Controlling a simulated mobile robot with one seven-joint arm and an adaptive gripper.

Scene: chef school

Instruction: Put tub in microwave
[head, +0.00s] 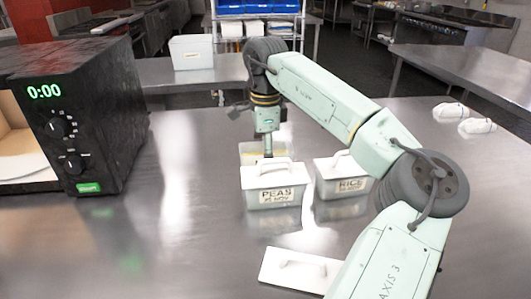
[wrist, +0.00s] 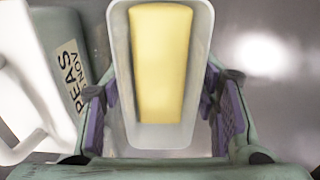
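A small open pale tub (wrist: 158,138) with a yellow block in it stands on the steel counter; in the head view the tub (head: 247,157) is partly hidden behind the PEAS container. My gripper (wrist: 160,95) points down over the tub, with its purple-padded fingers spread on either side of the tub's walls. They look close to the walls; I see no clear grip. In the head view my gripper (head: 267,148) is above the tub, its fingertips hidden. The black microwave (head: 115,115) is at the left, reading 0:00, its lit interior (head: 18,140) visible and open at the front.
The lidded PEAS container (head: 272,195) stands just in front of the tub; it is at the left in the wrist view (wrist: 72,60). A lidded RICE container (head: 340,185) is to the right. A loose lid (head: 298,270) lies nearer. Counter between microwave and containers is clear.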

